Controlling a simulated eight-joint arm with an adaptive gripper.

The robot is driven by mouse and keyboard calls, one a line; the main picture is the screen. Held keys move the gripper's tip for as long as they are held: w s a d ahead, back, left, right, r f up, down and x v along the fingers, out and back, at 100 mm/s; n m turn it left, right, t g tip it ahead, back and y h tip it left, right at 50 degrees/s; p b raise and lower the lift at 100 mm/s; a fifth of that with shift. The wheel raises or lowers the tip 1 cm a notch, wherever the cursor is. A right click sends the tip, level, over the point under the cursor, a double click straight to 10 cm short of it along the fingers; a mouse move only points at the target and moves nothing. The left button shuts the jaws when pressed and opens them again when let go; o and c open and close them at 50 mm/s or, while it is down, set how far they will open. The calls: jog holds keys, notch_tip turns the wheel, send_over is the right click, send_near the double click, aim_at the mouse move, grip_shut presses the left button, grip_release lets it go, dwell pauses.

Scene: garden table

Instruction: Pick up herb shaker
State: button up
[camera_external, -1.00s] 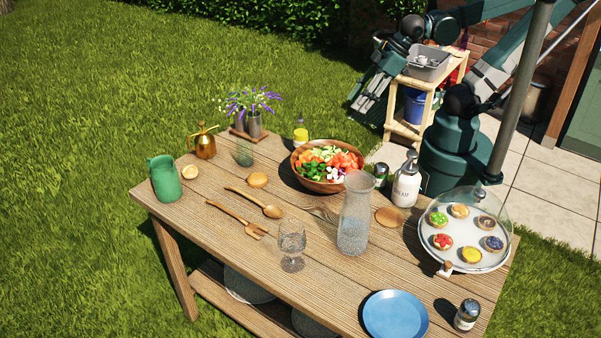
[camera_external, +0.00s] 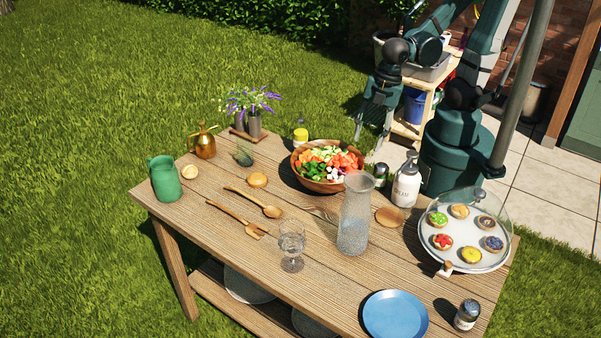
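Two small shakers stand upright on the wooden table (camera_external: 190,232). One dark shaker with a greenish label (camera_external: 380,176) stands right of the salad bowl, beside the white pump bottle. The other shaker, with a grey top and pale label (camera_external: 467,315), stands at the front right, near the blue plate. I cannot read either label to tell which holds herbs. My gripper (camera_external: 369,146) hangs pointing down behind the table's far edge, above and behind the first shaker. Its fingers look spread, with nothing between them.
A glass carafe (camera_external: 354,225) is in front. A domed tart stand (camera_external: 425,248) is at right. A wooden shelf (camera_external: 405,128) stands behind my gripper.

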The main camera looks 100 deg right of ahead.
aim_at(383, 166)
jog(key=s+a+f+n, duration=0.1)
jog(key=s+a+f+n+g+p, duration=0.1)
jog(key=a+n, duration=0.1)
jog(key=s+a+f+n+g, duration=0.1)
jog(key=f+n, duration=0.1)
jog(key=shift+a+h, duration=0.3)
jog(key=shift+a, duration=0.1)
jog(key=shift+s+a+f+n+p, duration=0.35)
jog(key=shift+s+a+f+n, duration=0.15)
jog(key=shift+f+n, duration=0.15)
jog(key=shift+f+b, duration=0.4)
jog(key=shift+f, duration=0.85)
jog(key=shift+f, duration=0.1)
jog(key=shift+w+d+f+b, duration=0.15)
jog(key=shift+f+b, duration=0.8)
jog(key=shift+f, duration=1.55)
jog(key=c, duration=0.7)
